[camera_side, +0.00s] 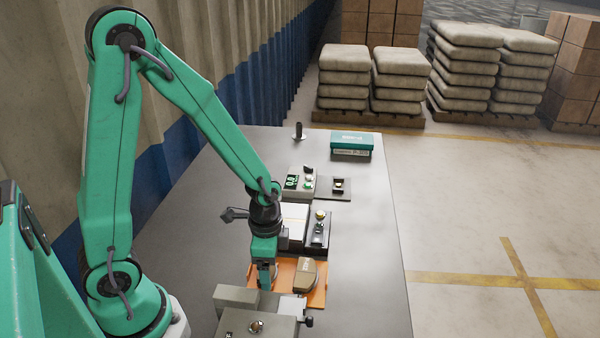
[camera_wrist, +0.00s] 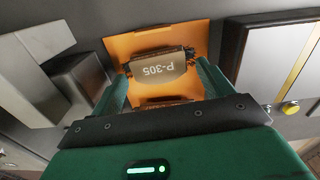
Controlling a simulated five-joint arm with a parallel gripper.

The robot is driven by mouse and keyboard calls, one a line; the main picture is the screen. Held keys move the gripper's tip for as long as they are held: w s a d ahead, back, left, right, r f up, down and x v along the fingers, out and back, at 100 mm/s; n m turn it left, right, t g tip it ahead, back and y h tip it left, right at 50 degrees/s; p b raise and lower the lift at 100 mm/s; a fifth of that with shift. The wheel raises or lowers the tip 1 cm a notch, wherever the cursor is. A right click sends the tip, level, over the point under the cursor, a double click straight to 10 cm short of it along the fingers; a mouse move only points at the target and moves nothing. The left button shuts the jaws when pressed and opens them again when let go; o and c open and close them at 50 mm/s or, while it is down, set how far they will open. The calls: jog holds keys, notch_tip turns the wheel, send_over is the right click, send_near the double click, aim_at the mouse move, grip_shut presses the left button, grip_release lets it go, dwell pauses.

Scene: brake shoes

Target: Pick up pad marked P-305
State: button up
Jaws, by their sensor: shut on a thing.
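The pad marked P-305 (camera_wrist: 160,67) is brown with pale lettering and shows in the wrist view between my fingertips, with one finger at each end. My gripper (camera_wrist: 161,72) is shut on this pad; in the side view my gripper (camera_side: 267,283) is low over the left part of an orange tray (camera_side: 287,264). The tray also shows in the wrist view (camera_wrist: 150,40). I cannot tell whether the pad is clear of the tray. In the side view the held pad is largely hidden by my fingers. A second brown pad (camera_side: 308,278) lies on the tray to the right, its marking not readable.
A grey metal vise (camera_side: 255,318) stands close in front of the tray. Behind the tray are a pale flat panel (camera_side: 294,222) and a dark fixture (camera_side: 319,232). A teal box (camera_side: 351,145) stands at the far end. The table's right side is clear.

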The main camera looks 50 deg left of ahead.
jog(key=shift+r, duration=0.1)
notch_tip(320, 180, up, 10)
dwell(0.7)
jog(key=shift+w, duration=0.1)
dwell(0.5)
